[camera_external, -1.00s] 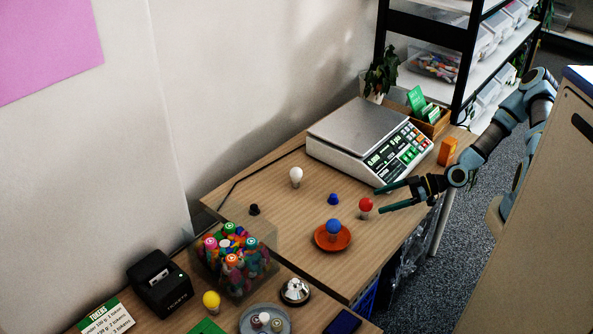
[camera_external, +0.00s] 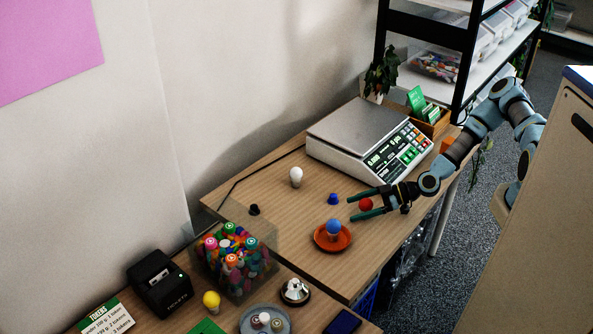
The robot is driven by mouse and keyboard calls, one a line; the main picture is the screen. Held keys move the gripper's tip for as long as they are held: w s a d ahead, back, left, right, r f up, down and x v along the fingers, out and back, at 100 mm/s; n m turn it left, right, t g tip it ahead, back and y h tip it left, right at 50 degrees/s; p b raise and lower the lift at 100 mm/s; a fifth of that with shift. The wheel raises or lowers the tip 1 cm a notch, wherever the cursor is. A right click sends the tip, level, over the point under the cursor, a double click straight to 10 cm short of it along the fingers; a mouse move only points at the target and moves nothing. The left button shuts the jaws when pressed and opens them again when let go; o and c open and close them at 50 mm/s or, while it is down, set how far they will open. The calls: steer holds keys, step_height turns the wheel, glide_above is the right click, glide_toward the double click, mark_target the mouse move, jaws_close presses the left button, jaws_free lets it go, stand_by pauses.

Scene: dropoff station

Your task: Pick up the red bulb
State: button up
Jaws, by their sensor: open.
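The red bulb (camera_external: 366,204) stands on the wooden table near its right edge. Its lower part is hidden behind a finger of my gripper (camera_external: 357,206). My gripper is open, with its two fingers pointing left. In this view the bulb shows between the two fingers; I cannot tell whether they touch it. My arm reaches in from the right.
A blue bulb (camera_external: 334,226) stands on an orange saucer (camera_external: 323,244) just left of and in front of my gripper. A scale (camera_external: 350,151) stands behind. Bare table (camera_external: 290,222) lies at left.

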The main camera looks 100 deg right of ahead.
steer(key=c, duration=1.1)
steer(key=shift+c, duration=0.3)
steer(key=shift+r, duration=0.15)
